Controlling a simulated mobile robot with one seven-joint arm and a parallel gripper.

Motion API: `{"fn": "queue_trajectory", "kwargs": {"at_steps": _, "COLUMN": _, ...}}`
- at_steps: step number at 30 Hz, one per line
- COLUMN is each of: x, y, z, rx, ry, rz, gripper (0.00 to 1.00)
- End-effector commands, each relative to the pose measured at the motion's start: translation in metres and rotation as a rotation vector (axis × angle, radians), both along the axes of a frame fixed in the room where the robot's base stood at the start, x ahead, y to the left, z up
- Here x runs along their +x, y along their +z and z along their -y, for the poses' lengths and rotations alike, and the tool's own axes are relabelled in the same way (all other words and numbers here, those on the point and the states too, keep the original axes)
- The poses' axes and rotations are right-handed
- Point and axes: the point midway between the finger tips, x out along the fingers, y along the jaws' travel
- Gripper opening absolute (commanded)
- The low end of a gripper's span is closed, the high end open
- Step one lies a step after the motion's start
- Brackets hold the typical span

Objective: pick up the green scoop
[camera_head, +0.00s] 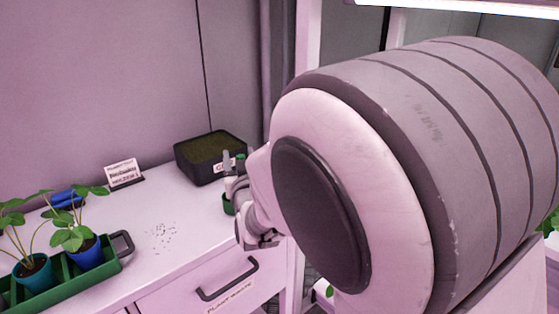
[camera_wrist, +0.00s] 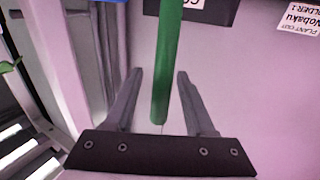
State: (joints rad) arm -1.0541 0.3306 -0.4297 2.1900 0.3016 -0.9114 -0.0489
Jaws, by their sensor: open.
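The green scoop shows in the wrist view as a long green handle (camera_wrist: 167,65) running from the top edge down between my two fingers. Its far end is out of the picture there. My gripper (camera_wrist: 159,74) is open, with one grey finger on each side of the handle and gaps visible between. In the head view, my gripper (camera_head: 232,172) is at the right end of the white counter, partly hidden by my arm. A small green part of the scoop (camera_head: 229,205) shows beside it; the rest is hidden.
A black soil box (camera_head: 190,168) stands close behind my gripper. A white sign (camera_head: 123,174) stands left of it. A green tray (camera_head: 105,272) with potted plants is at the left. The counter between (camera_head: 180,215) is clear except for scattered crumbs. A drawer handle (camera_head: 228,280) projects below.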

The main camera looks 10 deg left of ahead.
Motion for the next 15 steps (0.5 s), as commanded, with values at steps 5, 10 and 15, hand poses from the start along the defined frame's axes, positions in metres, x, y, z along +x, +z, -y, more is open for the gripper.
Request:
{"fn": "queue_trajectory", "kwargs": {"at_steps": 5, "x": -0.0003, "y": 0.0001, "z": 0.0, "rx": 0.0, "ry": 0.0, "rz": 0.0, "gripper": 0.31}}
{"fn": "queue_trajectory", "kwargs": {"at_steps": 10, "x": -0.0004, "y": 0.0, "z": 0.0, "rx": 0.0, "ry": 0.0, "rz": 0.0, "gripper": 0.01}}
{"fn": "queue_trajectory", "kwargs": {"at_steps": 15, "x": -0.0005, "y": 0.0, "z": -0.0001, "rx": 0.0, "ry": 0.0, "rz": 0.0, "gripper": 0.0}}
